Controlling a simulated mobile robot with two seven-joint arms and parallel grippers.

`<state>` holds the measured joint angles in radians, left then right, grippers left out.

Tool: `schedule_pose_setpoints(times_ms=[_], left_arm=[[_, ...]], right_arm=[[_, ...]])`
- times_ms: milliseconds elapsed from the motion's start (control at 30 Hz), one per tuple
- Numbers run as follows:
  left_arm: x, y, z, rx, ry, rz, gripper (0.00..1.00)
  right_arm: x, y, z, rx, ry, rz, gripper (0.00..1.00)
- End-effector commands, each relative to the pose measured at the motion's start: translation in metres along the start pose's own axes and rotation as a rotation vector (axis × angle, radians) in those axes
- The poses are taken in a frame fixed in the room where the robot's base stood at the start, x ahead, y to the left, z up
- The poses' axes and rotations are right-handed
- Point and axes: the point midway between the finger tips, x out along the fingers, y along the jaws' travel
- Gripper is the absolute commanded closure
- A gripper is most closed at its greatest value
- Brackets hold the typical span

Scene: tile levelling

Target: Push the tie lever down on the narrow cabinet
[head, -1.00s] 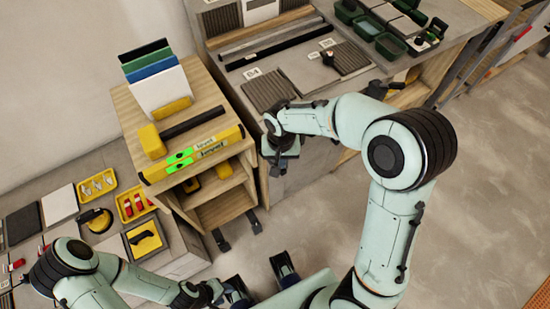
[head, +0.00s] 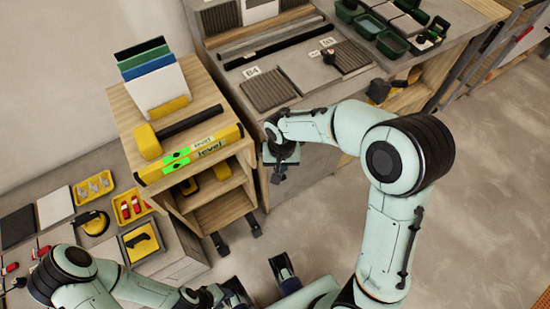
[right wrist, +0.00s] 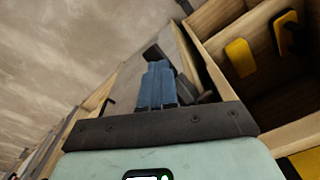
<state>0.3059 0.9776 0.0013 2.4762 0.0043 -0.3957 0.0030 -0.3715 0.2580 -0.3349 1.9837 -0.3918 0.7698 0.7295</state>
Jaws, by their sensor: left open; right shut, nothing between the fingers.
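The narrow cabinet (head: 205,88) is the wooden unit with open shelves left of my right gripper. It also shows in the right wrist view (right wrist: 222,18), at the right. My right gripper (head: 280,172) hangs by the cabinet's right side, in front of the grey bench. In the right wrist view its blue fingers (right wrist: 157,72) are together and empty. A dark lever-like piece (right wrist: 204,97) shows just right of the fingers, partly hidden; I cannot tell whether they touch or whether it is the tie lever. My left gripper (head: 236,292) is low at the bottom, open, away from the cabinet.
A yellow level (head: 190,155), a mallet (head: 149,141) and upright coloured boards (head: 158,80) stand on the cabinet. The grey bench (head: 305,80) adjoins it on the right, with ribbed tiles and green bins (head: 391,44). A lower bench with yellow trays (head: 95,187) is at left. Floor is clear at right.

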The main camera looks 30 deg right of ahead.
Motion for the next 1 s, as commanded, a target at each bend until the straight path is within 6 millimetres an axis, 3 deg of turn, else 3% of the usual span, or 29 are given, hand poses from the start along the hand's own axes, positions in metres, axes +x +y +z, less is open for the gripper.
schedule_pose_setpoints(times_ms=[367, 1000], left_arm=[[-0.003, 0.001, 0.001, 0.000, -0.002, 0.000, 0.57], [-0.050, 0.017, 0.002, 0.003, -0.003, 0.001, 0.57]], right_arm=[[-0.001, 0.002, 0.003, 0.000, -0.010, 0.007, 1.00], [-0.065, 0.000, 0.001, -0.001, -0.004, 0.003, 1.00]])
